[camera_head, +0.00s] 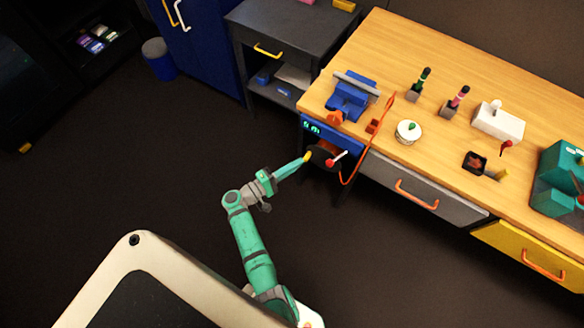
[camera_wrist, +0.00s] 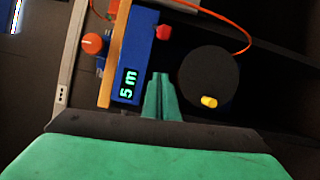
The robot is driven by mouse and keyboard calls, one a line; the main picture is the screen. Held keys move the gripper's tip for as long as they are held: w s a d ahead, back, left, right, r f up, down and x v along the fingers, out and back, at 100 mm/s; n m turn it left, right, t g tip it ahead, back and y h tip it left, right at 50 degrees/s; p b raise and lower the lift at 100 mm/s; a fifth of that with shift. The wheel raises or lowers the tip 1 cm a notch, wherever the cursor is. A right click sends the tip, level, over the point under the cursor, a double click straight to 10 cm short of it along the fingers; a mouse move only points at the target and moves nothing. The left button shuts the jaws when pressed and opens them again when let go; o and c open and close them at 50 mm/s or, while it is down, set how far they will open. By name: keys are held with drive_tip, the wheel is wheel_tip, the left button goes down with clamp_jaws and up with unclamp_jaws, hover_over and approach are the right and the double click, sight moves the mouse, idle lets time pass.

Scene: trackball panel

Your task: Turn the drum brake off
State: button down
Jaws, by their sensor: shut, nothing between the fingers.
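The drum is a black disc with a yellow knob (camera_wrist: 209,101); its face (camera_wrist: 208,75) shows in the wrist view, right of my fingertips. In the head view the drum (camera_head: 322,157) is at the left front end of the bench. A red knob (camera_wrist: 163,32) sits beside the blue housing (camera_wrist: 136,60); it may be the brake control. In the head view a red end (camera_head: 330,163) with a pale bar shows by the drum. My gripper (camera_wrist: 162,78) is shut and empty, between the housing and the drum. In the head view its tip (camera_head: 302,160) is close to the yellow knob.
An orange hose (camera_head: 345,182) loops beside the drum. A blue vise (camera_head: 350,97) with an orange knob (camera_head: 335,118) stands above on the bench.

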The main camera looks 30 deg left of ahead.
sight(337, 158)
drive_tip(key=w+d, duration=0.4)
drive_tip(key=d, duration=0.2)
drive_tip(key=shift+w+d+r, duration=0.15)
drive_tip(key=shift+r, duration=0.1)
